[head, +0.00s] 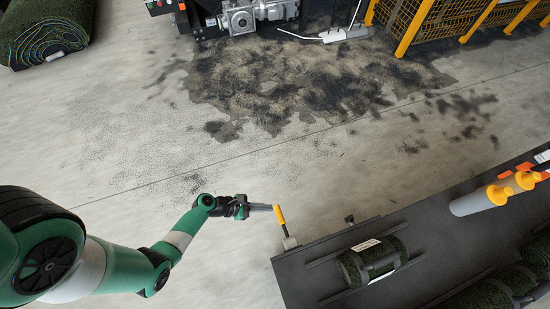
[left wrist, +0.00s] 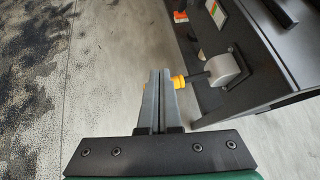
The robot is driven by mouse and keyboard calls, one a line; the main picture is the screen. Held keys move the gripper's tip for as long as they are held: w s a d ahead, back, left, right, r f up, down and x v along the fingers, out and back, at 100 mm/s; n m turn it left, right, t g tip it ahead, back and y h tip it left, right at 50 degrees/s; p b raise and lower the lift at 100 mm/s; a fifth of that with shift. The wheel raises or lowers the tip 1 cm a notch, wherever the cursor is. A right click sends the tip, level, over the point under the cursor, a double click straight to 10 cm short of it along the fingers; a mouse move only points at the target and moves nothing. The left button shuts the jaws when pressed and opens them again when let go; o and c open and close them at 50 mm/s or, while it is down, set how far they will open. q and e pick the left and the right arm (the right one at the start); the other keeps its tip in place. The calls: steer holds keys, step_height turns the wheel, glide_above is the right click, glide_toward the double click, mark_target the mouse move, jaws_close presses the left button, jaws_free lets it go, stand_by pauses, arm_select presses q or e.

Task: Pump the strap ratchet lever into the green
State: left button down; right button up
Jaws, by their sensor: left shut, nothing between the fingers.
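The ratchet lever (head: 280,215) has a yellow-orange grip and stands at the left end of a dark bench. Its grip (left wrist: 178,82) also shows in the left wrist view, partly hidden behind my fingers. A pale ratchet body (head: 289,242) sits at the lever's foot, and a grey drum (left wrist: 222,69) shows at the bench side in the left wrist view. My left gripper (head: 268,208) is shut and empty, its tips beside the lever's grip; I cannot tell whether they touch it. A small plate with green and orange marks (left wrist: 216,13) is partly cut off. My right gripper is not in view.
The dark bench (head: 310,280) carries a strapped turf roll (head: 372,262). Grey cylinders with yellow caps (head: 485,200) lie at right. Dark crumbs (head: 300,85) cover the floor behind. Yellow fencing (head: 450,18) stands at the back. The floor left of the lever is clear.

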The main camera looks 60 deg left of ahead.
mark_target(283, 224)
arm_select(q)
steer(key=s+d+f+n+b, duration=0.15)
steer(key=s+f+b, duration=0.4)
steer(key=f, duration=0.55)
steer(key=a+f+b+x, duration=0.1)
steer(key=b+x, duration=0.5)
steer(key=x, duration=0.4)
steer(key=shift+n+y, duration=0.35)
steer(key=shift+y, duration=0.05)
steer(key=shift+w+a+r+p, duration=0.1)
steer(key=shift+a+r+p, duration=0.15)
steer(key=shift+r+p, duration=0.65)
steer(key=shift+w+a+r+p, duration=0.1)
steer(key=shift+a+r+p, duration=0.15)
steer(key=shift+r, duration=1.2)
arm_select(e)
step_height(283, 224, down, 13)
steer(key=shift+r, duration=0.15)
arm_select(q)
steer(key=shift+s+a, duration=0.1)
